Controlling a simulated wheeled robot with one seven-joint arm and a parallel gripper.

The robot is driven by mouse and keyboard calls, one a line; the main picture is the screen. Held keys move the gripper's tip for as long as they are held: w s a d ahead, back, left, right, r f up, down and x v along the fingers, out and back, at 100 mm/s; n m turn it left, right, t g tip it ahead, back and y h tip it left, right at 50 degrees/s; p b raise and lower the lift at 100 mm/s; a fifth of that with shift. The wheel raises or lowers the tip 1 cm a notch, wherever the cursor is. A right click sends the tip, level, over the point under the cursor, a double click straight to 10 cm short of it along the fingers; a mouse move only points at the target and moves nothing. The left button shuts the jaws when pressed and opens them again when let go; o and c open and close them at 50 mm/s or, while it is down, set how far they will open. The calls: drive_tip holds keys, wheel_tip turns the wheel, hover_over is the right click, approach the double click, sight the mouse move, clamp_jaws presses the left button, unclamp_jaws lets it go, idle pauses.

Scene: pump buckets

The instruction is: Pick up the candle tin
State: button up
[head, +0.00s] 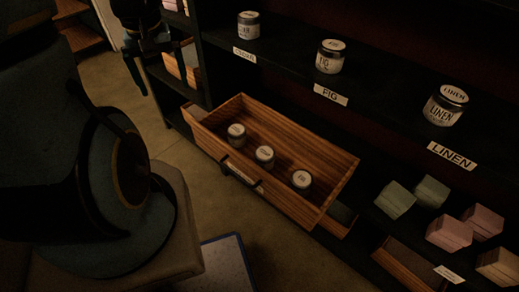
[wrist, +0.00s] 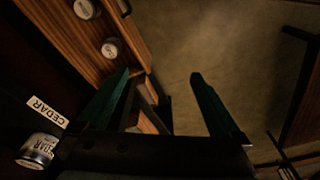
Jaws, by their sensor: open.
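Several candle tins are in view. In the head view, a cedar tin (head: 248,25), a fig tin (head: 330,57) and a linen tin (head: 446,105) stand apart on the dark shelf, each behind a name label. Three more tins, a left one (head: 236,135), a middle one (head: 265,156) and a right one (head: 301,181), stand in an open wooden drawer (head: 335,185); their lettering is too small to read. My gripper (head: 164,85) is open and empty, left of the shelf. In the wrist view its fingers (wrist: 160,76) point over bare floor, with the cedar tin (wrist: 38,149) at lower left.
Green and pink blocks (head: 452,232) sit on the lower shelf at right. A second wooden drawer (head: 405,265) is below them. A blue-edged panel (head: 228,262) lies at the bottom.

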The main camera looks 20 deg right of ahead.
drive_tip(key=d+f+n+b, duration=0.2)
drive_tip(key=d+f+b, duration=0.4)
drive_tip(key=d+f, duration=0.55)
drive_tip(key=n+b, duration=0.2)
drive_tip(key=b, duration=0.2)
hover_over(265, 153)
drive_tip(key=f, duration=1.2)
drive_tip(key=shift+s+a, duration=0.2)
drive_tip(key=shift+s, duration=0.2)
wheel_tip(265, 153, down, 5)
drive_tip(key=shift+w+d+f+b, duration=0.1)
drive_tip(key=shift+f+b, duration=0.05)
drive_tip(key=shift+b, duration=0.35)
drive_tip(key=shift+w+f, duration=0.2)
drive_tip(key=shift+f, duration=1.2)
drive_tip(key=shift+w+f, duration=0.2)
drive_tip(key=shift+f, duration=1.2)
drive_tip(key=shift+c, duration=0.4)
drive_tip(key=c, duration=1.2)
